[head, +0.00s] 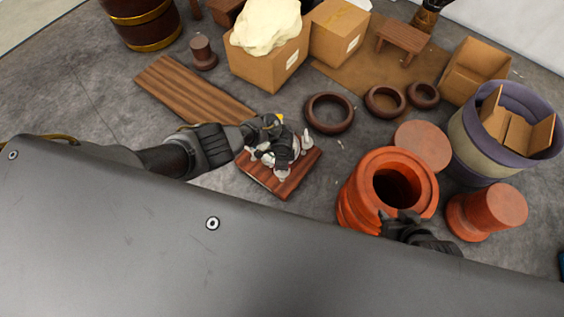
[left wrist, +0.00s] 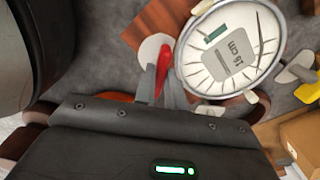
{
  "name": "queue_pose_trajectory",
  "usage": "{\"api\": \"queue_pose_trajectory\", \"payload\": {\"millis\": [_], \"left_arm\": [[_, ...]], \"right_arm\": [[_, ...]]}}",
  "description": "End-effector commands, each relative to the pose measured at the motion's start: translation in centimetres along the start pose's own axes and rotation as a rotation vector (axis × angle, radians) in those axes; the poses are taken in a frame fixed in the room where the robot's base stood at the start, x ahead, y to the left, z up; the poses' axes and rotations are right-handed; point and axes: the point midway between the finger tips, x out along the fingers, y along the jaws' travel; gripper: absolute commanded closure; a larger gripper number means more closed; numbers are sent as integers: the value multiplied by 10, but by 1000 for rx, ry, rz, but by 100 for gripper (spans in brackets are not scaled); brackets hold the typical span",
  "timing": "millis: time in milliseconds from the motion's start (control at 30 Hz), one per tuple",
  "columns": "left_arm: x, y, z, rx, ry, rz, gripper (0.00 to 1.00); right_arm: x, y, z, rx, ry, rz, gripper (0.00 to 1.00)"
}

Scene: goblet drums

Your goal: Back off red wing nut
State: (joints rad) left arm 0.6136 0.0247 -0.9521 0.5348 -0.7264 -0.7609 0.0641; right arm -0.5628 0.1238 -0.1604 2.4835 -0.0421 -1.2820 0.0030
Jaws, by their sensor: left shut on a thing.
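The red wing nut (left wrist: 163,65) shows in the left wrist view as a narrow red piece between the fingers of my left gripper (left wrist: 161,84), beside a round white disc marked 16 cm (left wrist: 228,52). My left gripper is shut on it. In the head view my left gripper (head: 272,138) is over a fixture on a small wooden base (head: 284,181) and hides the nut. My right gripper (head: 400,220) is at the near rim of the orange drum shell (head: 362,192); its finger opening is not clear.
An orange pedestal piece (head: 488,210) and an orange round disc (head: 422,147) are beside the shell. Several brown rings, including one large ring (head: 330,113), lie behind. A plank (head: 190,88), cardboard boxes (head: 268,70) and a purple-rimmed tub (head: 478,140) stand around. Some grey floor is clear.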

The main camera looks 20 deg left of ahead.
Motion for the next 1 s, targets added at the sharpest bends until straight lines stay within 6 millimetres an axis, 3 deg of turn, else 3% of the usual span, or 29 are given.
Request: {"api": "queue_pose_trajectory", "payload": {"millis": [567, 600, 733, 1000], "left_arm": [[0, -1, 2, -33, -4, -1, 100], [0, -1, 2, -33, -4, -1, 86], [0, -1, 1, -32, -3, -1, 69], [0, 0, 0, -31, -1, 0, 66]], "right_arm": [[-1, 2, 5, 5, -27, 4, 64], [-1, 2, 5, 5, -27, 4, 64], [-1, 2, 5, 5, -27, 4, 64], [-1, 2, 5, 5, -28, 3, 64]]}}
